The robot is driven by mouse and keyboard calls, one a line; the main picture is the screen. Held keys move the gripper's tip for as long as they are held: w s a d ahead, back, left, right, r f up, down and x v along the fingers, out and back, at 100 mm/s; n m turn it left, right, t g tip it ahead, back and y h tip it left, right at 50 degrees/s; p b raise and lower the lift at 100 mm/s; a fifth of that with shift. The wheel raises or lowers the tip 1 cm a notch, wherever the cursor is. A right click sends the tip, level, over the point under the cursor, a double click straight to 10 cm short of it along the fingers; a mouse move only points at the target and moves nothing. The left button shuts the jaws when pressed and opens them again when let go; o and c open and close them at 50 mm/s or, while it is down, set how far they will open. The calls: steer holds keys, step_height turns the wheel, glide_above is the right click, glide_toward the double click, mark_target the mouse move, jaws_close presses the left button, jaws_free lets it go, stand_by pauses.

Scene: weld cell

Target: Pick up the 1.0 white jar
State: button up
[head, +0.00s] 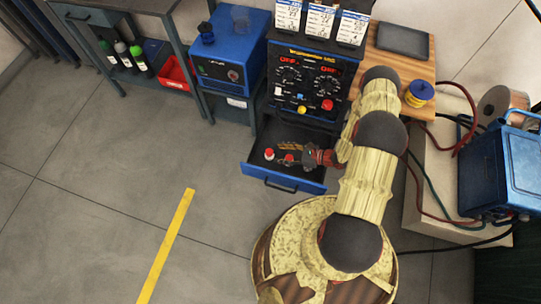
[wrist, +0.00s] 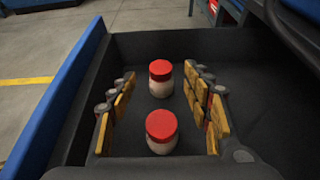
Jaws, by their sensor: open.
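Two small pale jars with red lids stand upright in the open drawer (head: 285,185). The nearer jar (wrist: 161,145) and the farther jar (wrist: 159,87) show in the wrist view. No label is readable on either, so I cannot tell which is the 1.0 jar. In the head view one jar (head: 269,154) is at the left and the other (head: 288,158) is close to my fingers. My gripper (wrist: 160,76) is open, with its wood-coloured finger pads on the left and right of the jars. There are gaps between the pads and the jars, and nothing is held.
The drawer's blue front (wrist: 62,90) and dark walls stand close around my gripper. A control panel (head: 305,80) is above the drawer. A blue box (head: 230,62) stands to its left, and a red bin (head: 176,73) is farther left. The floor at left is clear.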

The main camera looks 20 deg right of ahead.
mark_target(272, 152)
steer(key=b+x, duration=0.2)
steer(key=x, duration=0.3)
steer(key=shift+w+a+f, duration=0.1)
steer(key=shift+f, duration=0.2)
steer(key=shift+w+a+f+b, duration=0.1)
steer(key=shift+w+a+b, duration=0.25)
steer(key=shift+a, duration=0.1)
steer(key=shift+c, duration=0.8)
steer(key=c, duration=1.1)
jaws_close()
